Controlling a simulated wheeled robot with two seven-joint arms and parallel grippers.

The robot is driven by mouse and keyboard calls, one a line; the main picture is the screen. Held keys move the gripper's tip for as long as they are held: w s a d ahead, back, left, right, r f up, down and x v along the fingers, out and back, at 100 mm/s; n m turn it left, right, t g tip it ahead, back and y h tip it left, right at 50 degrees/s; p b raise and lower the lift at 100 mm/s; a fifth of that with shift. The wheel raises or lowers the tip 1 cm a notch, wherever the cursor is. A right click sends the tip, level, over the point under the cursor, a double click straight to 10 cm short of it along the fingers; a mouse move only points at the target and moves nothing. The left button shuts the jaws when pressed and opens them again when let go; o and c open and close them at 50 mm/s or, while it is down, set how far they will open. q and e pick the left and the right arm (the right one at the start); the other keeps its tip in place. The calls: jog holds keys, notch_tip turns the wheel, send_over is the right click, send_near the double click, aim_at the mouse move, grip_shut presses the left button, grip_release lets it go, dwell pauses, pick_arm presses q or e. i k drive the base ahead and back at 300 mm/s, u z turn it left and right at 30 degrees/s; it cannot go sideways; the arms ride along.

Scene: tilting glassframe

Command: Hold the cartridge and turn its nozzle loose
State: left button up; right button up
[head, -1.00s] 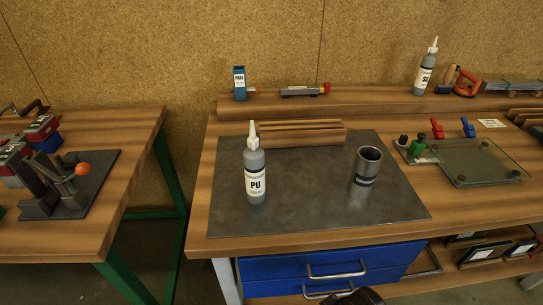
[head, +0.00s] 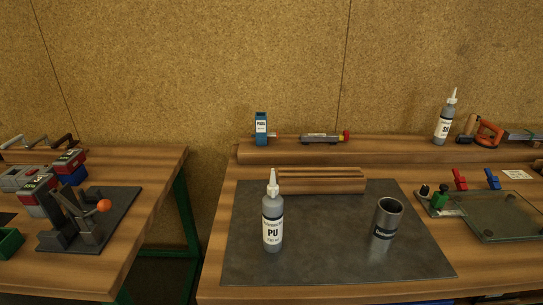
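The cartridge (head: 272,232) is a grey bottle with a white label reading PU. It stands upright on the dark mat (head: 330,258). Its white pointed nozzle (head: 272,184) sits on top. A second grey bottle with a white nozzle (head: 445,118) stands on the rear ledge at the right. Neither of my grippers shows in the head view.
A dark cup (head: 387,218) stands on the mat right of the cartridge. A grooved wooden block (head: 322,181) lies behind. A glass plate (head: 490,215) with clamps is at the right. A gap separates the left bench (head: 150,205) from this one.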

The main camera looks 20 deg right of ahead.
aim_at(273, 189)
jog(key=u, duration=1.2)
jog(key=k, duration=0.85)
jog(key=z, duration=1.4)
jog(key=i, duration=0.35)
jog(key=u, duration=0.1)
